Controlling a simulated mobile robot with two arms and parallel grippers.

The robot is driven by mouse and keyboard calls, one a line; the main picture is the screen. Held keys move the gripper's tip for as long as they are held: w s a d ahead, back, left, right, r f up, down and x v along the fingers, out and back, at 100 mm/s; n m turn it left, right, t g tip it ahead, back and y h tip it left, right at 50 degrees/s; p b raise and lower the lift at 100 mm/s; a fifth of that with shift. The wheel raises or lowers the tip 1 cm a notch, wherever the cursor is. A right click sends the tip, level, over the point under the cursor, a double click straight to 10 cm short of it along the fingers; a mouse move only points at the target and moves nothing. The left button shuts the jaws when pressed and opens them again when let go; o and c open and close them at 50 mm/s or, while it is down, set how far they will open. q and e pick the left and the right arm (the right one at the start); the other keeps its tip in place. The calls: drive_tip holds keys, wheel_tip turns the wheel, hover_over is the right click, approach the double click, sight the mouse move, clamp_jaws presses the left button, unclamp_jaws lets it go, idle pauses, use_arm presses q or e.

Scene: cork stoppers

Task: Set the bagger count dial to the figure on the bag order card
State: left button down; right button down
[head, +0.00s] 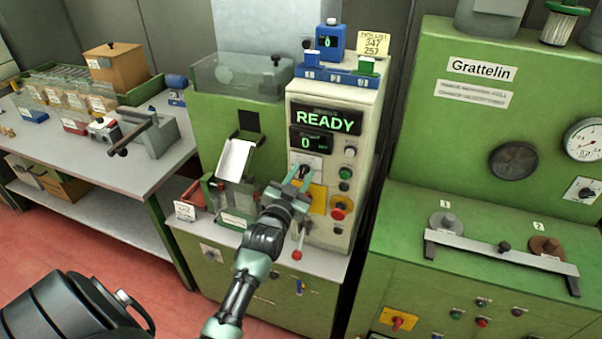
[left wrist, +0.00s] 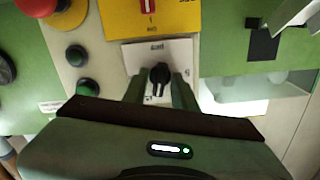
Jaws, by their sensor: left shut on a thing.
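The count dial is a black knob (left wrist: 159,75) on a white plate (left wrist: 178,52), seen in the left wrist view. My left gripper (head: 298,182) reaches the front of the cream control panel (head: 318,232); in the left wrist view its fingers (left wrist: 160,90) close on the knob from both sides. In the head view the gripper partly covers the dial. The panel display (head: 325,119) reads READY, with 0 on the display below (head: 306,141). A small white card (head: 185,211) stands on the counter left of the bagger; its print is too small to read. My right gripper is not in view.
A red mushroom button (head: 338,214) and green button (head: 345,173) sit right of the dial. A yellow note (head: 374,42) with handwritten figures stands on top. A red-knobbed lever (head: 297,254) is below the gripper. A green Grattelin machine (head: 480,140) stands at right.

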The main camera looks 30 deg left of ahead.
use_arm(q)
drive_tip(key=n+p, duration=0.1)
drive_tip(key=n, duration=0.3)
drive_tip(key=shift+n+p, duration=0.3)
drive_tip(key=n+p, duration=0.1)
drive_tip(key=n, duration=0.4)
drive_tip(key=shift+n, duration=0.3)
drive_tip(key=n, duration=0.5)
drive_tip(key=shift+p, duration=0.35)
drive_tip(key=n, duration=0.5)
drive_tip(key=shift+f+n, duration=0.1)
drive_tip(key=shift+n, duration=0.3)
drive_tip(key=c, duration=1.4)
unclamp_jaws()
drive_tip(key=shift+a, duration=0.1)
drive_tip(key=shift+c, duration=0.2)
drive_tip(key=shift+s, duration=0.1)
